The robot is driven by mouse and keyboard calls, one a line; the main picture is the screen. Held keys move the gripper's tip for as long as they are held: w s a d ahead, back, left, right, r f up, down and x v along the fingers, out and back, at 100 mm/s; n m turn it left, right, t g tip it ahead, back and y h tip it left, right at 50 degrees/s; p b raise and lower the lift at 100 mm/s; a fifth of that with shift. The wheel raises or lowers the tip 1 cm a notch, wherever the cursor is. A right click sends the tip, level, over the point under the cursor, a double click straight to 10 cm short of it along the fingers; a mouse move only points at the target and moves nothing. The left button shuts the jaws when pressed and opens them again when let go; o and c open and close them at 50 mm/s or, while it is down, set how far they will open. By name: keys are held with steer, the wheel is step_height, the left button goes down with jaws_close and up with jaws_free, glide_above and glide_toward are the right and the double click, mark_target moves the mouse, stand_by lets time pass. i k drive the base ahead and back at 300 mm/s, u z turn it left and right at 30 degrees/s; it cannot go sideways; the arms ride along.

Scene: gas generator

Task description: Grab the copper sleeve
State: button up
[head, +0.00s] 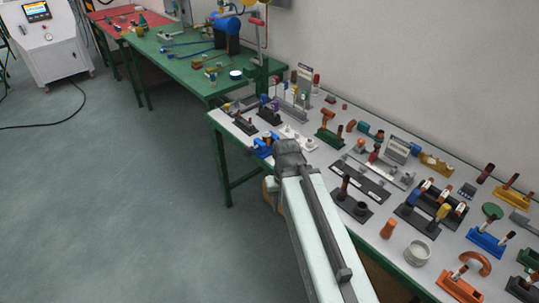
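A short copper-orange cylinder (388,229), which looks like the copper sleeve, stands upright near the front edge of the grey table, right of my arm. Other small copper-coloured parts lie about the table, so I cannot be sure which is the sleeve. My gripper (264,147), with blue fingers, is at the far end of my outstretched arm, over the table's left front edge. It is well away from the orange cylinder, up and to the left. The fingers are too small to show whether they are open or hold anything.
The grey table (222,119) is crowded with small fixtures and parts. A green table (185,68) adjoins at the back.

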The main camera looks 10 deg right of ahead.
mark_target(266, 136)
steer(key=k, duration=0.85)
steer(key=u, duration=0.75)
steer(key=i, duration=1.25)
steer(key=u, duration=0.9)
steer(key=i, duration=1.55)
steer(key=z, duration=0.3)
